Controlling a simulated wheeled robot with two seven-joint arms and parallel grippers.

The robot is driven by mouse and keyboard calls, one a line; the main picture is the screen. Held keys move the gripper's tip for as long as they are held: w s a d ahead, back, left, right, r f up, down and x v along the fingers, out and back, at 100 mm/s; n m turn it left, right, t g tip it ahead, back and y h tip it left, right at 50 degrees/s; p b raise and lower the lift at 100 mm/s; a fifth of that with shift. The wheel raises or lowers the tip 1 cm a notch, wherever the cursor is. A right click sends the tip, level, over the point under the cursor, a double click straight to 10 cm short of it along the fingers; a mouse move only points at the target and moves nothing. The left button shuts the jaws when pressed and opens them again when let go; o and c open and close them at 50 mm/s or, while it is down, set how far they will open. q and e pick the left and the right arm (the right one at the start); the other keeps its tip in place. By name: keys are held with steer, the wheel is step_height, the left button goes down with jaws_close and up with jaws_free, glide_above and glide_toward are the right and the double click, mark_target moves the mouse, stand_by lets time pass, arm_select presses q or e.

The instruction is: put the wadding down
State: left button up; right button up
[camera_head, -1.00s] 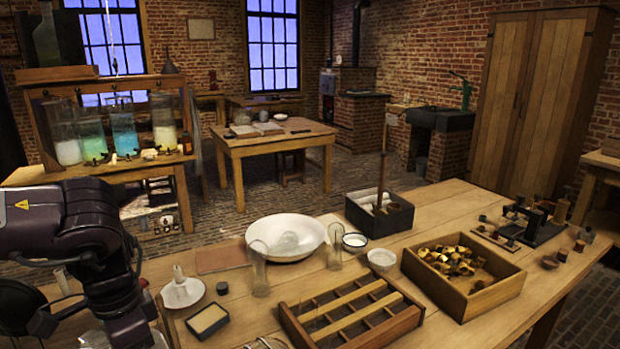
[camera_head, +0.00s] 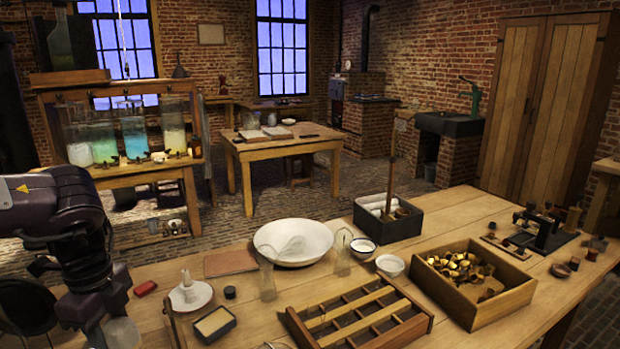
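My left arm comes in from the left, and its dark wrist and gripper (camera_head: 98,322) point down at the table's near left edge. The fingertips are hidden or cut off at the bottom, so I cannot tell whether they are open or shut. A pale whitish thing (camera_head: 122,333) shows beside the gripper; I cannot tell whether it is the wadding or whether it is held. White rolls (camera_head: 378,206) lie in the dark box (camera_head: 402,228) at the back of the table. My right gripper is not in view.
On the table (camera_head: 190,262) are a white basin (camera_head: 274,232), glass cylinders (camera_head: 267,281), a saucer (camera_head: 205,297) with a white object, a small red item (camera_head: 145,288), a slatted wooden rack (camera_head: 300,325) and a crate (camera_head: 520,294) of brass-coloured pieces. Bare wood shows left of the basin.

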arm_select(q)
steer(key=w+a+m, duration=0.3)
steer(key=a+m, duration=0.5)
steer(key=m, duration=0.2)
steer(key=shift+w+r, duration=0.3)
steer(key=shift+r, duration=0.05)
steer(key=shift+a, duration=0.1)
